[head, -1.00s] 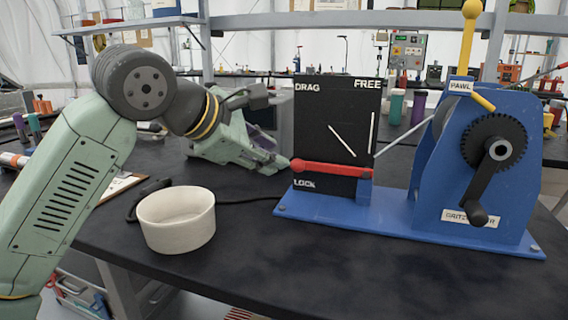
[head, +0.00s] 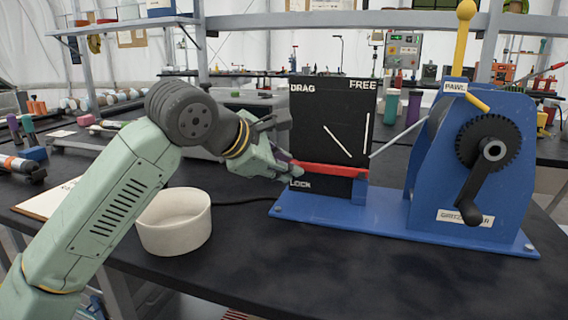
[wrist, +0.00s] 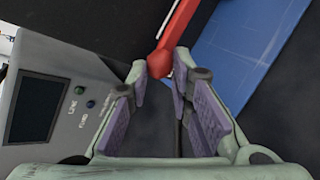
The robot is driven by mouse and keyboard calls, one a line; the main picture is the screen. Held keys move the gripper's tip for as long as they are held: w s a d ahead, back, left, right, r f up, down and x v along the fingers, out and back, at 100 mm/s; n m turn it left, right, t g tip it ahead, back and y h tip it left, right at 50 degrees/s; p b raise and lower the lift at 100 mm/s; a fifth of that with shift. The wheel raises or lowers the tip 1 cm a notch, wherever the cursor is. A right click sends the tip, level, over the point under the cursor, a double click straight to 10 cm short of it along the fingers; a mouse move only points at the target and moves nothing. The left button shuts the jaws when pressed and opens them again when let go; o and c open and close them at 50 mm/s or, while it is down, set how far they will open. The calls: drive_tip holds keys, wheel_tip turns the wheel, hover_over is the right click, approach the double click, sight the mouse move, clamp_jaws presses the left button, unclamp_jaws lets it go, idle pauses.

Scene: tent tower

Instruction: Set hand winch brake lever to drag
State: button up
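The hand winch (head: 470,165) is blue and stands on a blue base plate (head: 385,222). Its black panel (head: 315,115) reads DRAG at top left, FREE at top right and LOCK at lower left. The red brake lever (head: 335,170) lies nearly level just above LOCK. My gripper (head: 288,172) is at the lever's left end and hides its knob in the head view. In the wrist view the red knob (wrist: 159,64) shows at the open fingertips, between them or just beyond; the fingers stand apart. Whether they touch it I cannot tell.
A white bowl (head: 174,222) stands on the black table at the front left. A grey box with a screen (wrist: 45,100) is left of my gripper in the wrist view. The winch's black crank (head: 482,185) and yellow pawl handle (head: 462,45) are to the right.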

clamp_jaws()
drive_tip(key=shift+a+r, duration=0.1)
drive_tip(key=shift+r, duration=0.05)
idle(0.4)
